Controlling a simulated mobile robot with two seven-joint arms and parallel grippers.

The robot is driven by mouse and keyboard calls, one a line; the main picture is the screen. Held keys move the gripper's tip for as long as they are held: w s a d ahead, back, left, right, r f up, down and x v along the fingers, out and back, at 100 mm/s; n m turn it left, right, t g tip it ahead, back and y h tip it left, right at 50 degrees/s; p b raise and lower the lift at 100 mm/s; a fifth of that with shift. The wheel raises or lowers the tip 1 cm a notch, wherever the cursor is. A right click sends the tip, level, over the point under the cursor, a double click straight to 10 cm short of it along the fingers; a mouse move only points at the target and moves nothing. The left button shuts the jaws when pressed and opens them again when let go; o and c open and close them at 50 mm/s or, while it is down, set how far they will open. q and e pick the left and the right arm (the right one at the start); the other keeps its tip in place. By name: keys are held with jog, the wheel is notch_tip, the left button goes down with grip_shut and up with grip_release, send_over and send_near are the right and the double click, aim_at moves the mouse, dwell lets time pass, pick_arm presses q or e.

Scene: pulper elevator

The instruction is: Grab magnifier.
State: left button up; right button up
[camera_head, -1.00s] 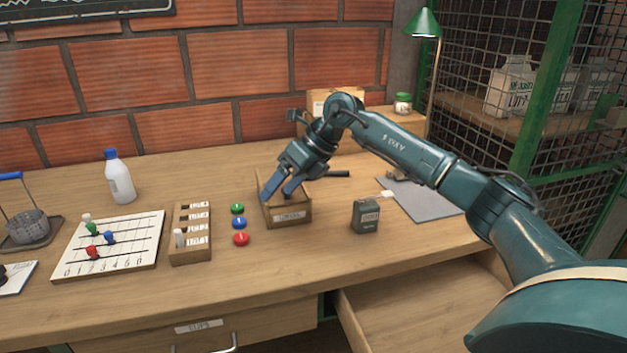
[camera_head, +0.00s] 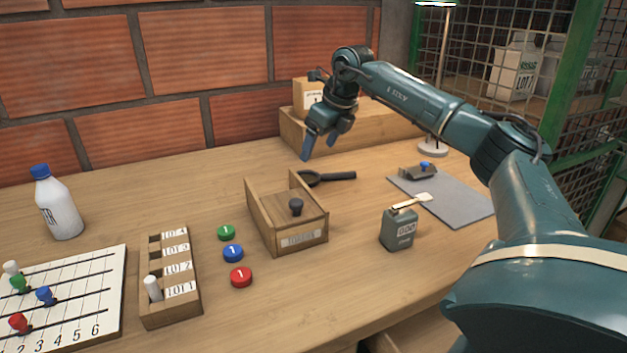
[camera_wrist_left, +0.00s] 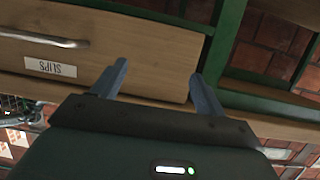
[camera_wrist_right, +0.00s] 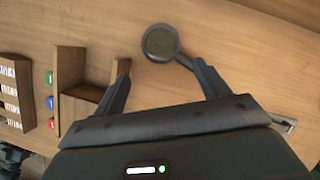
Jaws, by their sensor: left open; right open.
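The magnifier (camera_head: 328,177) lies flat on the table behind the small wooden box, its dark handle pointing right and its round lens partly hidden by the box in the head view. In the right wrist view its lens (camera_wrist_right: 160,43) shows beyond the fingers, and the handle runs toward the right finger. My right gripper (camera_head: 320,150) is open and empty, above the table and close to the magnifier, not touching it as far as I can see. My left gripper (camera_wrist_left: 158,85) is open and empty in front of a drawer labelled SLIPS (camera_wrist_left: 100,55).
The wooden box (camera_head: 270,225) with a dark knob stands just in front of the magnifier. A small grey container (camera_head: 398,232) and a grey mat (camera_head: 455,205) are to the right. Coloured discs (camera_head: 232,253) and a lot rack (camera_head: 170,290) are to the left. A wooden crate (camera_head: 375,125) is behind.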

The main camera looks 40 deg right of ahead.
aim_at(307, 177)
jog(key=x, duration=0.4)
jog(key=shift+f+b, duration=0.1)
jog(key=shift+b, duration=0.2)
jog(key=b+x, duration=0.1)
jog(key=x, duration=0.4)
jog(key=shift+d, duration=0.1)
pick_arm(q)
jog(key=shift+w+d+f+m+g, duration=0.15)
jog(key=shift+d+f+m, duration=0.1)
jog(key=shift+f, duration=0.35)
jog(key=shift+w+d+f+m+g, duration=0.15)
jog(key=shift+d+f+m, duration=0.1)
jog(key=shift+f, duration=0.35)
jog(key=shift+s, duration=0.1)
pick_arm(e)
jog(key=shift+c, duration=0.2)
jog(key=c, duration=0.7)
